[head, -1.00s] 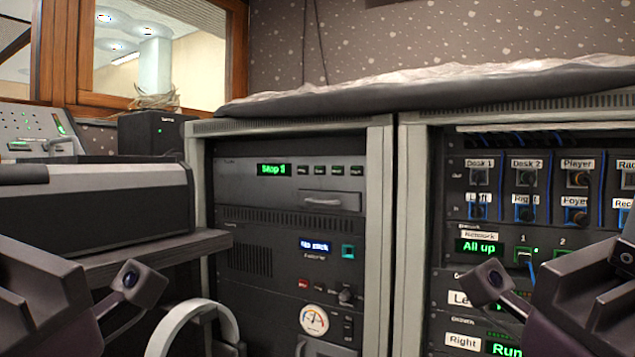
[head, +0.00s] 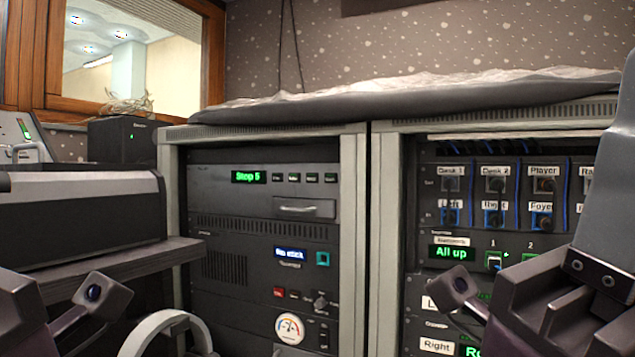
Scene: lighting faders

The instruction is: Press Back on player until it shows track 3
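The player (head: 262,190) is the dark top unit in the left rack. Its green display (head: 249,177) reads "Stop 5". A row of small dark buttons (head: 304,178) sits right of the display; their labels are too small to read. A drawer-like handle (head: 304,208) is below them. My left gripper (head: 100,296) is at the lower left, apart from the player. My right gripper (head: 462,292) is at the lower right, in front of the right rack and apart from the player. The fingers of both are only partly in view, so their opening is unclear.
Below the player are a unit with a blue display (head: 290,254) and a round dial (head: 290,328). The right rack holds a labelled patch panel (head: 500,196) and an "All up" display (head: 451,252). A shelf (head: 120,270) and a pale curved handle (head: 170,325) are at left.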

